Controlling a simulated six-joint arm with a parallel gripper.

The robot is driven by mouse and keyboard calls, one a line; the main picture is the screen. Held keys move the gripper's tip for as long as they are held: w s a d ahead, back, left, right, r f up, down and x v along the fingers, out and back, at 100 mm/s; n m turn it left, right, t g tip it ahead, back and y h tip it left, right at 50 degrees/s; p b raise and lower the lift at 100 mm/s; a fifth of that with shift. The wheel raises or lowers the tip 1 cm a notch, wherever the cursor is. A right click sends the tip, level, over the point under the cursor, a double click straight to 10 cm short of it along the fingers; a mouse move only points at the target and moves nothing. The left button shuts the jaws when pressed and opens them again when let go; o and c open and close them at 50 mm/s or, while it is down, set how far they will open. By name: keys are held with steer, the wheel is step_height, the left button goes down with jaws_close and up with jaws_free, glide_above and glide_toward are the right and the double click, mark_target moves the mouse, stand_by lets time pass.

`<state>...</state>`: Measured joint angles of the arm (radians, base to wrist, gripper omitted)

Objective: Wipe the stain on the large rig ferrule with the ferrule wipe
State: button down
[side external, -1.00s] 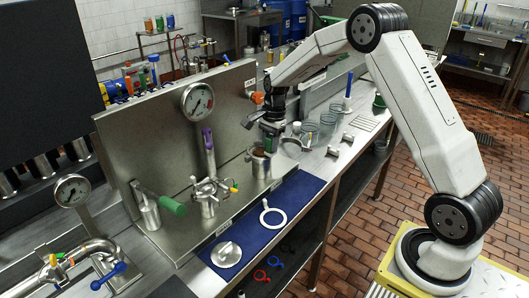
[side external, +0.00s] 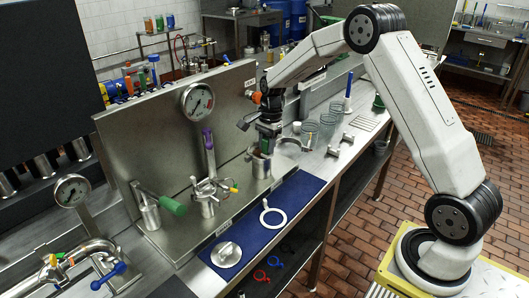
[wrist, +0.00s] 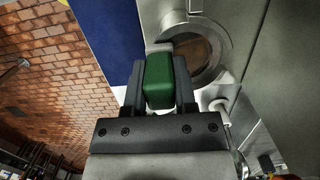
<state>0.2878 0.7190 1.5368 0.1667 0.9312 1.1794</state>
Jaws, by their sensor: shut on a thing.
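My gripper (wrist: 159,76) is shut on the ferrule wipe, a green block (wrist: 159,88) with a pale pad at its far end. In the wrist view a steel ring-shaped opening with a brown inside, which looks like the large rig ferrule (wrist: 222,40), lies just beyond the wipe and to its right. In the side view my gripper (side external: 266,140) points down at the top of this steel ferrule (side external: 259,169). The wipe overlaps its rim there. I cannot tell whether the pad touches it. The stain itself is mostly hidden.
A steel back panel (side external: 160,130) with a gauge (side external: 197,101) stands behind.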

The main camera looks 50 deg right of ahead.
steer(key=shift+w, duration=1.35)
steer(key=shift+w, duration=0.1)
steer(key=shift+w+f, duration=0.1)
steer(key=shift+w, duration=1.6)
steer(key=shift+a+r, duration=0.15)
steer(key=shift+r, duration=0.05)
steer(key=shift+s, duration=1.8)
steer(key=shift+s, duration=0.15)
steer(key=shift+s, duration=1.55)
